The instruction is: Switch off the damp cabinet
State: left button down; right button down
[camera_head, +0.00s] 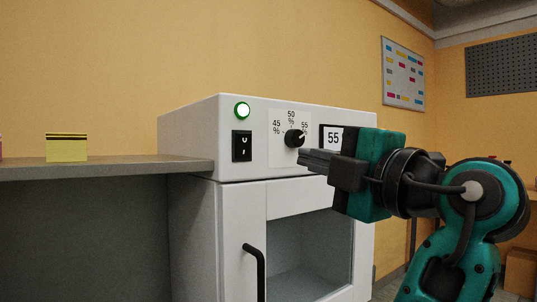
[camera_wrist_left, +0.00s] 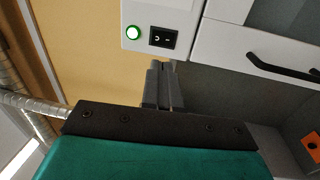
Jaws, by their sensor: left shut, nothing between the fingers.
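The damp cabinet (camera_head: 196,145) is a white box with a control panel on top and a glazed door below. Below the lamp is a black rocker switch (camera_head: 242,146), also in the left wrist view (camera_wrist_left: 163,37); I cannot tell which side is pressed. A black dial (camera_head: 294,138) and a display (camera_head: 334,138) reading 55 are to the right. My left gripper (camera_head: 301,154) is shut and empty, in front of the panel right of the switch. In the left wrist view its fingertips (camera_wrist_left: 161,66) point toward the switch.
A grey shelf (camera_head: 110,167) adjoins the cabinet on the left, with a yellow box (camera_head: 67,147) on it. The cabinet door has a black handle (camera_head: 254,270) below the switch. The wall behind carries a board (camera_head: 402,74). Space directly before the switch looks clear.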

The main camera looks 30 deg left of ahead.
aim_at(247, 140)
pick_arm(q)
jog(key=shift+s+r+n, duration=0.25)
jog(key=shift+s+n, duration=0.05)
jog(key=shift+n, duration=0.1)
jog(key=p+x, duration=0.6)
jog(key=x, duration=0.7)
jog(key=shift+r, duration=0.2)
jog(key=shift+w+a+f, duration=0.1)
jog(key=shift+w+a, duration=0.1)
jog(key=shift+a, duration=0.2)
